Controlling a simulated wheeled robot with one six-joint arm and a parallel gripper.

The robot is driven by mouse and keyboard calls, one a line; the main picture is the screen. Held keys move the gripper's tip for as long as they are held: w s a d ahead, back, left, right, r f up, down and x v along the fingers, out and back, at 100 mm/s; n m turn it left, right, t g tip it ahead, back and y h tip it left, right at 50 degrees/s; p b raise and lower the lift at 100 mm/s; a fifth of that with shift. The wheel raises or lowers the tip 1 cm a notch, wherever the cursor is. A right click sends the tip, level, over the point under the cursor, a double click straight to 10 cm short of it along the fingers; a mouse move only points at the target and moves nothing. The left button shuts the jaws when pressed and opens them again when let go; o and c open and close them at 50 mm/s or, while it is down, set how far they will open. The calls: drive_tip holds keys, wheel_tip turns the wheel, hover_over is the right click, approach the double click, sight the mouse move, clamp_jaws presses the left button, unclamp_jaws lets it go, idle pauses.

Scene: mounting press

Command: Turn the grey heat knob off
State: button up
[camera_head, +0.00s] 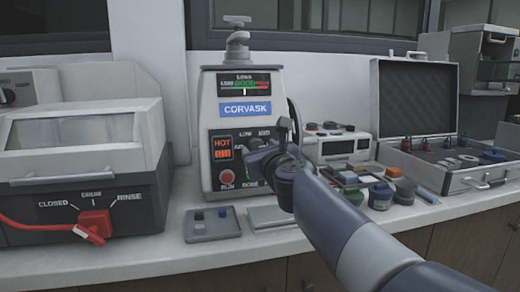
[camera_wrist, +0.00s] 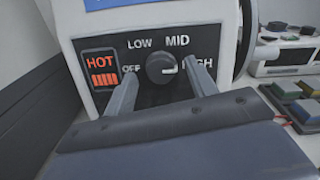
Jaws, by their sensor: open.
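The grey heat knob (camera_wrist: 160,68) is a dark round dial on the front panel of the Corvask press (camera_head: 209,95). Its white pointer mark faces right, towards HIGH. OFF, LOW, MID and HIGH are printed around it. A HOT indicator (camera_wrist: 101,71) beside it is lit red-orange. My gripper (camera_wrist: 161,72) is open, with one finger on each side of the knob; I cannot tell whether they touch it. In the head view my gripper (camera_head: 262,150) is at the press panel and hides most of the knob.
A machine with a red lever (camera_head: 96,222) stands left of the press. A small grey tray (camera_head: 213,235) lies in front. Coloured blocks and jars, a white instrument (camera_head: 340,144) and an open case (camera_head: 415,95) are on the right. Some counter at front left is clear.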

drive_tip(key=shift+w+a, duration=0.15)
drive_tip(key=shift+w, duration=0.25)
drive_tip(key=c, duration=1)
